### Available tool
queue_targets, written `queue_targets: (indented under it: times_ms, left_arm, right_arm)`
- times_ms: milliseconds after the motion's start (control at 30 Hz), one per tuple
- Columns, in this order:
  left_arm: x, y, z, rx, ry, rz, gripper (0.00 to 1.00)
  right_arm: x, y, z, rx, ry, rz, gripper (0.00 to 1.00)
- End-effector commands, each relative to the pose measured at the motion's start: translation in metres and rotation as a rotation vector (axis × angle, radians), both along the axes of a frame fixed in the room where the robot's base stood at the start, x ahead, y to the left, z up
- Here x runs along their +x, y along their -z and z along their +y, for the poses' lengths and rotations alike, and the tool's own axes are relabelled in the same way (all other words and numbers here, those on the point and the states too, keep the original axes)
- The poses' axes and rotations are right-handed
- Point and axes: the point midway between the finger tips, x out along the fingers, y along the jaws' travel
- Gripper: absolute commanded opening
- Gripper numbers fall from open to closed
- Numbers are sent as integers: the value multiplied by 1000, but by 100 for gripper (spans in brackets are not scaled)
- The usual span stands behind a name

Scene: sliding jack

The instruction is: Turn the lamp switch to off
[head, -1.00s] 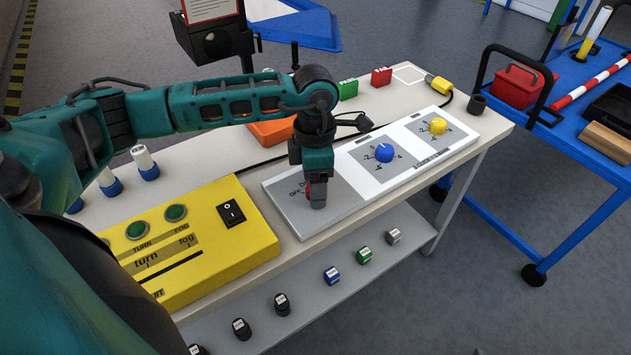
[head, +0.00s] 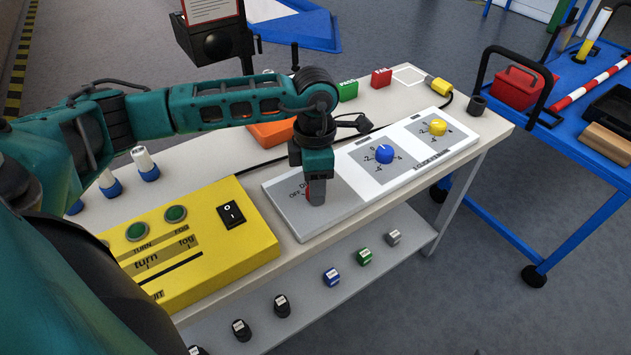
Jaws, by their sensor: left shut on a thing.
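The lamp switch is a red knob (head: 309,192) on the grey left section of a long control panel (head: 290,218). Part of the label "OFF" shows just left of it. My left gripper (head: 316,196) points straight down over the knob and is shut on it. The fingers and wrist hide most of the knob and the other labels, so I cannot read which way it is turned. My right gripper is not in view.
A blue dial (head: 384,153) and a yellow dial (head: 438,126) sit on white sections to the right. A yellow box (head: 205,245) with a black rocker switch stands close on the left. A blue cart (head: 560,150) is at the right.

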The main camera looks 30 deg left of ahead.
Motion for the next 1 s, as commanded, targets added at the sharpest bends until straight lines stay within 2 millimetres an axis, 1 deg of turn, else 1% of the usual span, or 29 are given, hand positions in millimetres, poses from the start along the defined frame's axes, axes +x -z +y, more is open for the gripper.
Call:
queue_targets:
  times_ms: [267,667,1000]
  left_arm:
    - [0,-1,0,0,-109,1,8]
    - [-1,-1,0,0,-441,1,8]
    - [-1,-1,0,-1,-676,1,8]
  right_arm:
    - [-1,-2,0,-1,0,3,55]
    - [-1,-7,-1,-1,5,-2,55]
    - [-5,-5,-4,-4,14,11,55]
